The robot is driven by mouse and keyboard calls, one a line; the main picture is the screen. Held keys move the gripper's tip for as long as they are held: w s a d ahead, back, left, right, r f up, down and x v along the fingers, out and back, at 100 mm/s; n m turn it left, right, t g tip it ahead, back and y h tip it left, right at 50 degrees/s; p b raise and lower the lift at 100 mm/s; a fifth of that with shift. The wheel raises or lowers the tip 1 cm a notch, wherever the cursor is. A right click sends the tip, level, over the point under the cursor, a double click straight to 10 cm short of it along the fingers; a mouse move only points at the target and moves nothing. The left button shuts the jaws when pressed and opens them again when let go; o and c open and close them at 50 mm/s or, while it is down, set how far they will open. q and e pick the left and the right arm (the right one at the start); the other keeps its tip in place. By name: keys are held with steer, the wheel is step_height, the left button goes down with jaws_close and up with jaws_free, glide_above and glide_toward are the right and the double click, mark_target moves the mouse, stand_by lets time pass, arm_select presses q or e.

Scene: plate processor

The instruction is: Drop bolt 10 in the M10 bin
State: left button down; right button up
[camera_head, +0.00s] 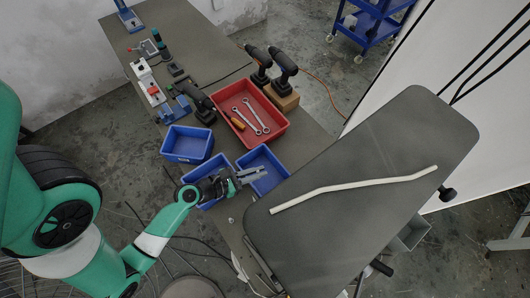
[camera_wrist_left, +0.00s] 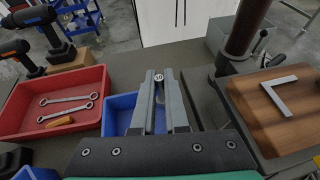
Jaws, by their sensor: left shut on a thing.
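My left gripper (camera_head: 260,174) reaches in from the left over the blue bins. In the left wrist view its fingers (camera_wrist_left: 159,78) are shut on a small bolt (camera_wrist_left: 158,76), whose round grey head shows between the tips. The fingertips are above the right blue bin (camera_head: 284,172), which also shows in the left wrist view (camera_wrist_left: 113,103) behind and left of the fingers. A second blue bin (camera_head: 187,156) stands to the upper left, and a third (camera_head: 209,204) is partly hidden under my gripper. No readable label shows which is the M10 bin.
A red tray (camera_head: 275,141) with wrenches and a screwdriver stands just behind the bins. Power drills (camera_head: 284,64) stand beyond it. A large dark panel (camera_head: 350,215) with a pale bent strip lies close right of the bins. In the wrist view, a wooden board (camera_wrist_left: 255,125) is at right.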

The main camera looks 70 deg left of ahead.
arm_select(q)
steer(key=w+a+f+b, duration=0.8)
steer(key=w+a+f, duration=0.1)
steer(key=f, duration=0.4)
steer(key=shift+w, duration=0.75)
steer(key=shift+a, duration=0.1)
steer(key=shift+f+b, duration=0.55)
steer(key=shift+b, duration=0.05)
steer(key=shift+f, duration=0.1)
steer(key=c, duration=0.9)
jaws_free()
steer(key=shift+c, duration=0.2)
